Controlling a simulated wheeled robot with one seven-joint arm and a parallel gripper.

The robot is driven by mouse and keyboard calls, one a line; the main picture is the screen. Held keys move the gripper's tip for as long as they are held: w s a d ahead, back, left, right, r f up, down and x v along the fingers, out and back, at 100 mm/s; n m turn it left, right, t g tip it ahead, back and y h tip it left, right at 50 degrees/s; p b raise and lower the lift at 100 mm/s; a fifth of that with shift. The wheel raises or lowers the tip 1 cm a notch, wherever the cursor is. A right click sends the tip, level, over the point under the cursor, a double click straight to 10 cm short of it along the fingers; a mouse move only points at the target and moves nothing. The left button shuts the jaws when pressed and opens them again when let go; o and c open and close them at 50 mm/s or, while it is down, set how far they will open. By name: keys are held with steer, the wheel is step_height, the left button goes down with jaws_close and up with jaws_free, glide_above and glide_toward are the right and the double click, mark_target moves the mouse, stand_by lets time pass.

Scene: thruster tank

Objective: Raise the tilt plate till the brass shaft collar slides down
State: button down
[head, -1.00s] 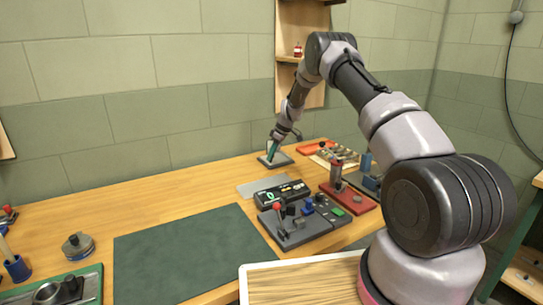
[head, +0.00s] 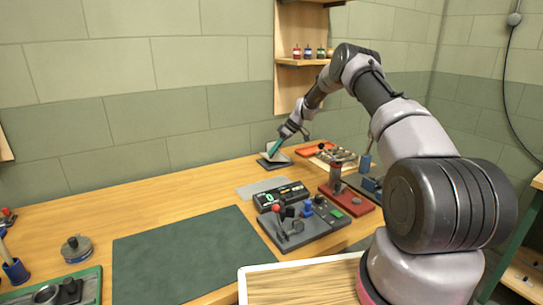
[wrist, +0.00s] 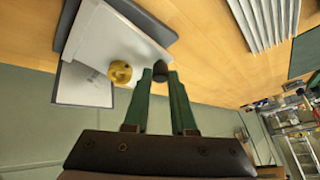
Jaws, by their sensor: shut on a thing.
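The tilt plate (head: 272,154) stands at the back of the bench by the wall. It looks tilted up from its dark base (head: 277,163). In the wrist view it is a pale plate (wrist: 105,40), with the brass shaft collar (wrist: 120,72) resting on its face. I cannot tell whether the collar is sliding. My gripper (wrist: 160,76) has its green fingers shut on a dark round grip (wrist: 161,67) at the plate's edge. In the head view my gripper (head: 276,147) is at the plate; the collar is too small to make out there.
A grey ribbed sheet (wrist: 262,18) lies on the bench to one side. A black digital display (head: 281,196), a joystick panel (head: 300,230) and a red-based fixture (head: 347,198) stand nearer. An orange tray (head: 315,149) is right of the plate. The green mat (head: 185,255) is bare.

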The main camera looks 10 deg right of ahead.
steer(key=shift+w+d+r+y, duration=0.1)
steer(key=shift+d+r+y, duration=0.2)
steer(key=shift+y, duration=0.1)
steer(key=c, duration=0.7)
jaws_free()
steer(key=shift+c, duration=0.2)
steer(key=v, duration=1)
steer(key=shift+d+r, duration=0.25)
steer(key=shift+r, duration=0.1)
